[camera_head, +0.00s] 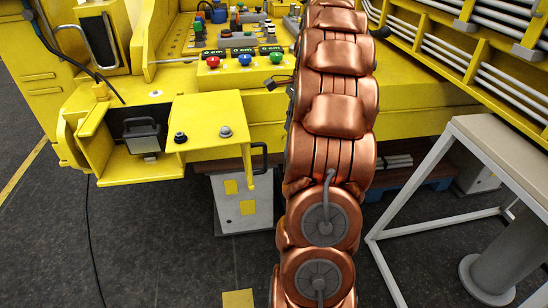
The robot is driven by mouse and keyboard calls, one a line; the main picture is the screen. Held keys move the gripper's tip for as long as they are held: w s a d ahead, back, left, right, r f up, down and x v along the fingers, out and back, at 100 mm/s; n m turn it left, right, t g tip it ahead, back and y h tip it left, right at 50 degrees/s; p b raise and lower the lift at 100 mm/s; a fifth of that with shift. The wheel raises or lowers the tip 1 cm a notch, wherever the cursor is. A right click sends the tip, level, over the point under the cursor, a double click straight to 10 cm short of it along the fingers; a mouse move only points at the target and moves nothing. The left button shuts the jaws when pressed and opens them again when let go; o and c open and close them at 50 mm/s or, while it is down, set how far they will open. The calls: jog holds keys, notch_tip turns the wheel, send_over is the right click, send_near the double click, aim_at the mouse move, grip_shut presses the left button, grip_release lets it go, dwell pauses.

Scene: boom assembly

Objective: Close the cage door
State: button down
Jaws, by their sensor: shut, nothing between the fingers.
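No part is plainly the cage door. A yellow open-fronted housing (120,166) on the machine's left holds a square lamp (143,137). A yellow bracket-like panel (212,118) with two knobs stands just right of the lamp, and a black handle (262,158) shows at its right side. I cannot tell if this panel is a hinged door. My copper arm rises through the middle of the view and leaves by the top edge. My gripper is out of view, and the arm hides part of the machine.
A yellow control deck (178,70) has red, green and blue buttons. Yellow framing with grey rods (480,75) fills the upper right. A grey-topped stand (500,140) is right of my arm. The dark floor (150,250) is mostly clear at lower left, apart from a cable (91,230).

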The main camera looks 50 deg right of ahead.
jog(key=w+a+f+p, duration=0.1)
jog(key=a+f, duration=0.3)
jog(key=f, duration=0.6)
jog(key=shift+w+a+p, duration=0.3)
jog(key=shift+w+a, duration=0.1)
jog(key=shift+w, duration=0.3)
